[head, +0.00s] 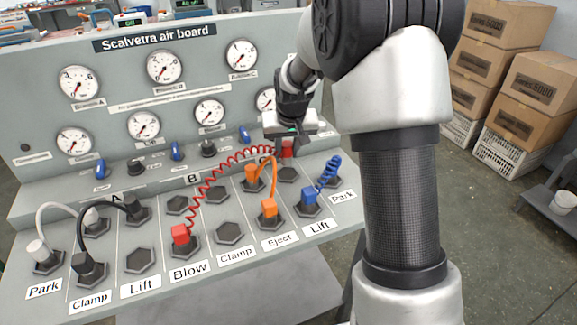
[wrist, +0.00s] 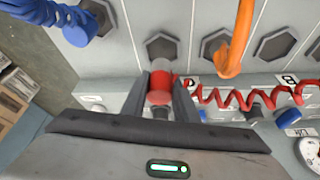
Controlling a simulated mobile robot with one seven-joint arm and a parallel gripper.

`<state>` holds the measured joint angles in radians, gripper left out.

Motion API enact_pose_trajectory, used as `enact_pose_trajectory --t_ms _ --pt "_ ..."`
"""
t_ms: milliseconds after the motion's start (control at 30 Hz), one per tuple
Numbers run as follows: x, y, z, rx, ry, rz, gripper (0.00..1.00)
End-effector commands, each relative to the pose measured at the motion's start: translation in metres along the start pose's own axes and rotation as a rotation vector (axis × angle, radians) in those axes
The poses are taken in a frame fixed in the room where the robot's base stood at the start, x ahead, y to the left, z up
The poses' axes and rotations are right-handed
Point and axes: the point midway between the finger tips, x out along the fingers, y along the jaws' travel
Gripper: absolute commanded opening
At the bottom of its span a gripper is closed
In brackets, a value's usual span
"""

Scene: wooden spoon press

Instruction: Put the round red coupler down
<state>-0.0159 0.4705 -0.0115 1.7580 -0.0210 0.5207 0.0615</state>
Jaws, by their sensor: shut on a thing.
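The round red coupler (wrist: 165,95) is between the two fingers of my gripper (wrist: 161,88) in the wrist view. In the head view my gripper (head: 290,141) is shut on this coupler (head: 288,148), above the back part of the sloped deck. A coiled red hose (head: 222,172) runs from it down to a square red coupler (head: 180,235) in the front socket marked Blow. In the wrist view an empty hexagonal socket (wrist: 163,49) lies just past the coupler. I cannot tell whether the coupler touches the board.
An orange hose joins two orange couplers, one (head: 268,208) at Eject. A blue coupler (head: 309,196) sits at Lift with a coiled blue hose. White and black hoses (head: 107,207) are at left. Gauges (head: 210,113) and blue knobs (head: 245,135) line the panel behind. Boxes (head: 525,125) stand far right.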

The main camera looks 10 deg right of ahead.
Motion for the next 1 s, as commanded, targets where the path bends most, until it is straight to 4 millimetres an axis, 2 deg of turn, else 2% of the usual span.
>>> enact_pose_trajectory --t_ms 200,300,700,733,800,1000 --pt "0.032 0.0 0.014 0.0 -0.003 0.0 0.02" --pt "0.042 0.0 0.018 0.0 -0.001 0.0 0.02" --pt "0.047 0.0 0.019 0.0 0.001 0.0 0.02" --pt "0.045 0.0 0.019 0.0 0.0 0.0 0.32" --pt "0.045 0.0 0.019 0.0 0.0 0.0 0.44" --pt "0.045 0.0 0.019 0.0 0.0 0.0 0.45"
